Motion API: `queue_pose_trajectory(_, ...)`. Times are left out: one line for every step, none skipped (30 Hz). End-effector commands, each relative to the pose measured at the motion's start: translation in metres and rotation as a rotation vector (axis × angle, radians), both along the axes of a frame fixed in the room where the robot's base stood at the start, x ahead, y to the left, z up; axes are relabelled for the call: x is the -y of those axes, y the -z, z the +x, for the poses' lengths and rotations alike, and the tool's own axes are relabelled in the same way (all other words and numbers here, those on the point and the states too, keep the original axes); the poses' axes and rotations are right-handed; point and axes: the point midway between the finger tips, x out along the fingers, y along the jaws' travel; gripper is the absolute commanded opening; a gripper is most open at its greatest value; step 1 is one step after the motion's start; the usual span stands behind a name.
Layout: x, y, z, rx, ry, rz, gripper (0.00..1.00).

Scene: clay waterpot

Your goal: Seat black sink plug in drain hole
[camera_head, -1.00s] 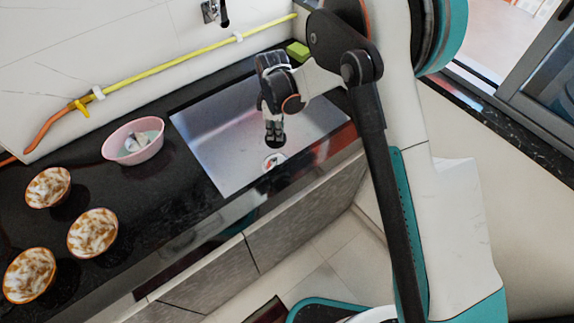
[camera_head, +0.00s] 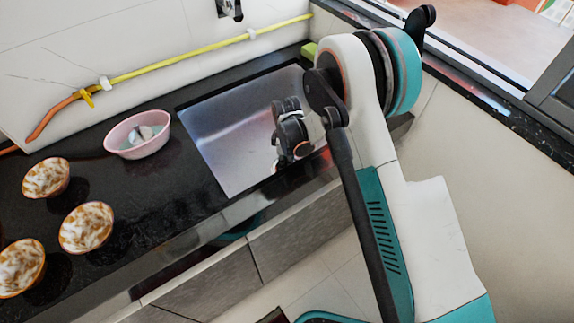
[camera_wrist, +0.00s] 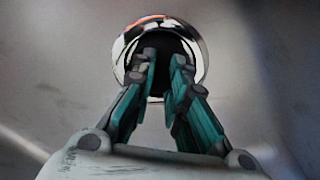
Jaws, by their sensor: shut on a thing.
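The steel sink (camera_head: 222,135) is set in the black counter. My gripper (camera_head: 282,166) is low inside it, pointing down. In the wrist view the shiny drain ring (camera_wrist: 124,47) lies straight ahead of my two fingers (camera_wrist: 165,62). The fingers are shut on the black plug (camera_wrist: 168,44), which shows as a dark disc within the ring. Its dark edge blends with the hole, so I cannot tell whether it sits in the hole or just above it. In the head view my arm and gripper hide the drain and plug.
A pink bowl (camera_head: 137,135) with pale items stands left of the sink. Several patterned bowls (camera_head: 86,228) stand further left on the counter. A yellow hose (camera_head: 190,58) runs along the wall behind. A green sponge (camera_head: 309,50) lies at the sink's back right.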

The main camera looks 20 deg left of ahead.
Motion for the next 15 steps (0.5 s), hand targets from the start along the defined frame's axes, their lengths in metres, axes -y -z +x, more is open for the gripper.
queue_pose_trajectory(0.0, 0.0072, 0.0003, 0.0, 0.0, 0.0, 0.0)
queue_pose_trajectory(0.0001, 0.0083, 0.0003, 0.0, 0.0, 0.0, 0.0)
queue_pose_trajectory(0.0001, 0.0083, 0.0002, 0.0, 0.0, 0.0, 0.0)
queue_pose_trajectory(0.0001, 0.0078, 0.0001, 0.0, 0.0, 0.0, 0.0)
queue_pose_trajectory(0.0001, 0.0072, 0.0, 0.0, 0.0, 0.0, 0.0)
queue_pose_trajectory(0.0002, 0.0068, -0.0001, 0.0, 0.0, 0.0, 0.0)
queue_pose_trajectory(0.0002, 0.0066, -0.0002, 0.0, 0.0, 0.0, 0.0)
queue_pose_trajectory(0.0001, 0.0065, -0.0003, 0.0, 0.0, 0.0, 0.0)
queue_pose_trajectory(0.0001, 0.0067, -0.0003, 0.0, 0.0, 0.0, 0.0)
queue_pose_trajectory(0.0001, 0.0071, -0.0003, 0.0, 0.0, 0.0, 0.0)
queue_pose_trajectory(0.0001, 0.0079, -0.0002, 0.0, 0.0, 0.0, 0.0)
queue_pose_trajectory(0.0001, 0.0092, -0.0002, 0.0, 0.0, 0.0, 0.0)
queue_pose_trajectory(0.0001, 0.01, -0.0001, 0.0, 0.0, 0.0, 0.0)
queue_pose_trajectory(0.0001, 0.0109, 0.0, 0.0, 0.0, 0.0, 0.0)
queue_pose_trajectory(0.0001, 0.0107, 0.0, 0.0, 0.0, 0.0, 0.21)
